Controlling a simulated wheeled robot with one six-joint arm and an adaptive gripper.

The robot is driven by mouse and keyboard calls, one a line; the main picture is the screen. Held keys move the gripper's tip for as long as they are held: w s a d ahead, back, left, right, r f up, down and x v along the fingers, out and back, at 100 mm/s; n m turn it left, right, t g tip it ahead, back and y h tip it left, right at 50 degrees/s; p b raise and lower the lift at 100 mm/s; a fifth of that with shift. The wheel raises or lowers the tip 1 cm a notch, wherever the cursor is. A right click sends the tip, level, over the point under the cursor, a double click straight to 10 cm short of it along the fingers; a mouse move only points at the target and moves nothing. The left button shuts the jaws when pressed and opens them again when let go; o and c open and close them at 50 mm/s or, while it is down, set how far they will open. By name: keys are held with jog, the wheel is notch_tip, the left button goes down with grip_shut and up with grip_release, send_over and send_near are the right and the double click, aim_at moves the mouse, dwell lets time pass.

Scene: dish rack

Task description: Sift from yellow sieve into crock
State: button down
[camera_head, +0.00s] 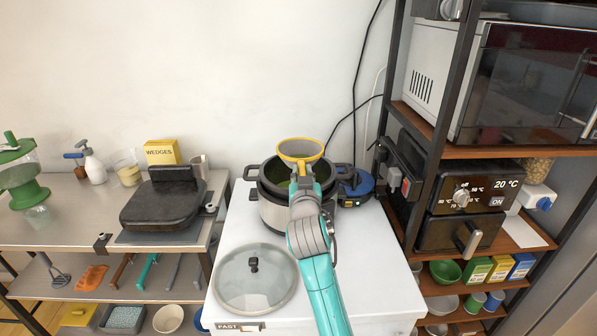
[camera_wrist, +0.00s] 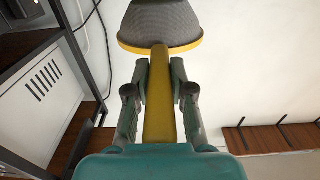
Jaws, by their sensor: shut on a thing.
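The yellow sieve (camera_head: 300,148) has a yellow rim and a grey mesh bowl. In the head view it is over the crock (camera_head: 279,213), a dark-lined pot with a silvery body and dark side handles. The sieve looks upright there. My gripper (camera_head: 302,185) is shut on the sieve's yellow handle; in the wrist view the handle (camera_wrist: 159,105) lies between the two fingers, with the mesh bowl (camera_wrist: 160,22) beyond them. I cannot tell what is in the sieve. The sieve and my arm hide part of the crock's opening; its inside looks dark greenish.
A glass lid (camera_head: 254,283) lies on the white counter in front of the crock. A blue round device (camera_head: 357,189) stands close at its right. A dark press (camera_head: 164,203) is on the left table. A shelf rack with an oven (camera_head: 471,201) bounds the right.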

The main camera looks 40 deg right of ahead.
jog(key=shift+w+a+r, duration=0.1)
jog(key=shift+a+r, duration=0.05)
jog(key=shift+r, duration=1.15)
jog(key=shift+w+a+r, duration=0.1)
jog(key=shift+a+r, duration=0.05)
jog(key=shift+r, duration=1.1)
dwell(4.2)
dwell(0.4)
